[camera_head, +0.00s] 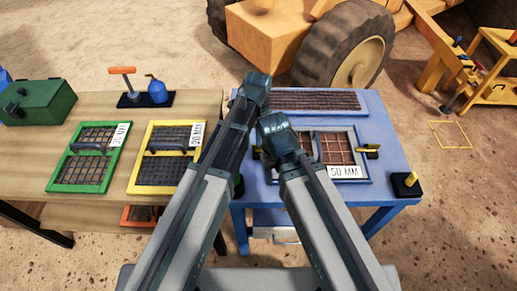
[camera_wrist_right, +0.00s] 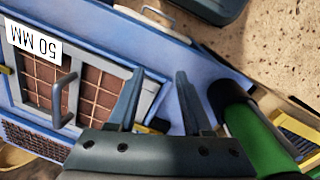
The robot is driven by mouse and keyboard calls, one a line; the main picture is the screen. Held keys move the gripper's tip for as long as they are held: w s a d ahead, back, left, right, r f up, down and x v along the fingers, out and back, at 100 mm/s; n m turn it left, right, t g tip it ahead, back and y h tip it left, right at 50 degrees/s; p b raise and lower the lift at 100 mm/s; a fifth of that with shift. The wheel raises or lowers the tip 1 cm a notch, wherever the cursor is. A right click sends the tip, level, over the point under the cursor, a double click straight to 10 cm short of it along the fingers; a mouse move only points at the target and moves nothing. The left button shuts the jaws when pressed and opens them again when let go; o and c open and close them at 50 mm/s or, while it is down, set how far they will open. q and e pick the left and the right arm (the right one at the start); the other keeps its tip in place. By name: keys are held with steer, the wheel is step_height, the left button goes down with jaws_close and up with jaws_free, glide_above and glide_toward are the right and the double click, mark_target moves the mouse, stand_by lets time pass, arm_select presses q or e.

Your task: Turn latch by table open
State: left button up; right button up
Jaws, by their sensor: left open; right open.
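The blue table (camera_head: 388,120) carries a brown mesh screen (camera_head: 335,147) labelled 50 MM. A yellow and black latch (camera_head: 368,150) is at the screen's right edge. At its left edge another yellow latch (camera_head: 257,153) is partly covered by my arms; its yellow end also shows in the right wrist view (camera_wrist_right: 157,126). My right gripper (camera_wrist_right: 160,90) is open and empty, over the table beside the screen, with this latch beyond its fingers. Contact is not clear. My left arm (camera_head: 238,130) crosses the table's left side; its fingers are not clearly visible.
A wooden table (camera_head: 60,130) at left holds a green screen (camera_head: 85,165), a yellow screen (camera_head: 165,165) and a green box (camera_head: 40,102). A black block with a yellow handle (camera_head: 406,185) sits at the blue table's right corner. A large wheel (camera_head: 345,50) stands behind.

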arm_select(q)
step_height(320, 180, down, 4)
steer(key=b, duration=0.3)
steer(key=shift+f, duration=0.15)
arm_select(e)
step_height(320, 180, down, 4)
steer(key=shift+f, duration=0.1)
arm_select(q)
steer(key=shift+c, duration=0.3)
jaws_close()
